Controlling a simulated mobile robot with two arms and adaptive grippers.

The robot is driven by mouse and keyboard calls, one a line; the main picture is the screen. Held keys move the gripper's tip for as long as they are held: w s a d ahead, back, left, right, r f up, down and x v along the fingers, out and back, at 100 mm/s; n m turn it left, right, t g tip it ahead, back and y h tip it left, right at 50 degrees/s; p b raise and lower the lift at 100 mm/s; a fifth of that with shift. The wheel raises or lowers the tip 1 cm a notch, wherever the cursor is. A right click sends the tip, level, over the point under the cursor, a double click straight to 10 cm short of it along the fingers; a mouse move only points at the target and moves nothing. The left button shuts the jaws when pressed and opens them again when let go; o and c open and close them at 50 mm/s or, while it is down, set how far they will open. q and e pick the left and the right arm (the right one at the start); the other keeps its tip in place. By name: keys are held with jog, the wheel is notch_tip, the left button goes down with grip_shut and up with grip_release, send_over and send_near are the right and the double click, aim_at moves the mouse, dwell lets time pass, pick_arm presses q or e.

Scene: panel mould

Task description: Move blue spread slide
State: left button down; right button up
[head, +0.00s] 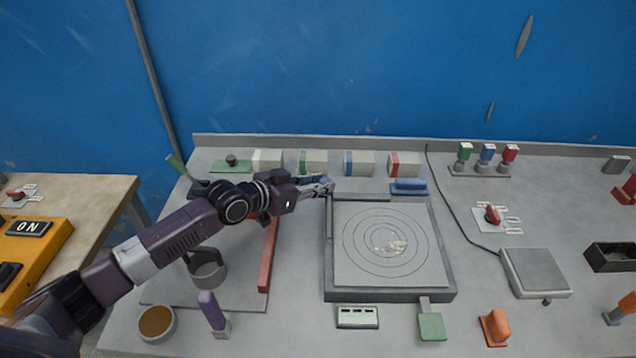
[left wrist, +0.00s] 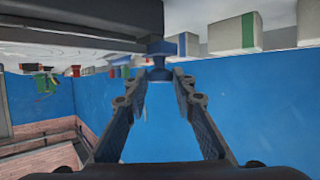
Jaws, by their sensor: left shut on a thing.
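The square panel mould (head: 450,295) has a dark frame and a grey bed with ring marks and a pale patch near its centre. My left gripper (head: 328,187) reaches in from the left to the mould's back left corner. In the left wrist view its fingertips (left wrist: 162,80) are closed on a small blue piece, which I take as the blue spread slide (left wrist: 160,48), beside the dark frame. The fingers hide most of it in the head view. My right gripper is in neither view.
Several colour-banded blocks (head: 359,163) line the back. A scale (head: 535,272) stands at right.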

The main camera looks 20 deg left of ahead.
pick_arm(q)
jog(key=shift+a+f, duration=0.1)
jog(key=shift+a, duration=0.25)
jog(key=c, duration=1.7)
grip_release()
jog(key=shift+d+y, duration=0.1)
jog(key=shift+y, duration=0.2)
jog(key=shift+o, duration=0.2)
jog(key=v, duration=1.2)
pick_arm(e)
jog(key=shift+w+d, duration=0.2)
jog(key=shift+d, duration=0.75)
